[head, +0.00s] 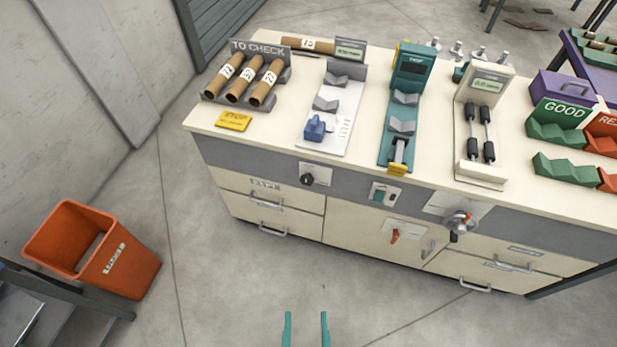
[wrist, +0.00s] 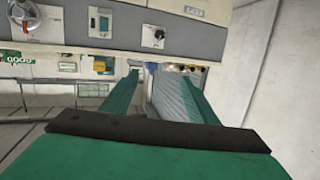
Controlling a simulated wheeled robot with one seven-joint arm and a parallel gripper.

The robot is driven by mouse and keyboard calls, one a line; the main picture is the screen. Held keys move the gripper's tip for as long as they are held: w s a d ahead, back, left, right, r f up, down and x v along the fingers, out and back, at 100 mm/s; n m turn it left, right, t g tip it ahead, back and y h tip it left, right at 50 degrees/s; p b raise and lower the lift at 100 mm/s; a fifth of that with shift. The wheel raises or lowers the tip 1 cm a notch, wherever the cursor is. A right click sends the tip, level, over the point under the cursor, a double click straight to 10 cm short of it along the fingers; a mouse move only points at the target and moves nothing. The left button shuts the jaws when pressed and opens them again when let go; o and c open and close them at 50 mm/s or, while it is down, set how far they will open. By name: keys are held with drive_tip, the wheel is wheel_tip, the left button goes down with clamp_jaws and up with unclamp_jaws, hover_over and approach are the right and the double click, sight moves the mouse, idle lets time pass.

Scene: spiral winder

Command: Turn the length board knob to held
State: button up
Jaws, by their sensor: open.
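The length board (head: 331,112) is a pale board with grey V-rests and a blue block (head: 314,128) on the bench top. Below it, on the grey front panel, a small black knob (head: 306,180) sits on a white plate (head: 318,174). The plate's marks and the knob's setting are too small to read. The knob also shows upside down in the wrist view (wrist: 159,34). My gripper (head: 305,315) is open and empty, low in front of the bench and well apart from the knob. Its teal fingers also show in the wrist view (wrist: 160,88).
Drawer handles (head: 267,203) stick out below. An orange bin (head: 125,262) stands at left. The floor before the bench is clear.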

drive_tip(key=w+f+m+t+h, duration=0.15)
drive_tip(key=w+f, duration=0.25)
drive_tip(key=w, duration=0.4)
drive_tip(key=w+f+m+t+h, duration=0.1)
drive_tip(key=w+f+m, duration=0.15)
drive_tip(key=w, duration=0.45)
drive_tip(key=m+g+h, duration=0.1)
drive_tip(key=m+h, duration=0.2)
approach(306, 182)
drive_tip(key=x, duration=0.8)
drive_tip(key=shift+w+d+r, duration=0.15)
drive_tip(key=shift+w, duration=0.15)
drive_tip(key=shift+c, duration=0.6)
drive_tip(key=c, duration=1)
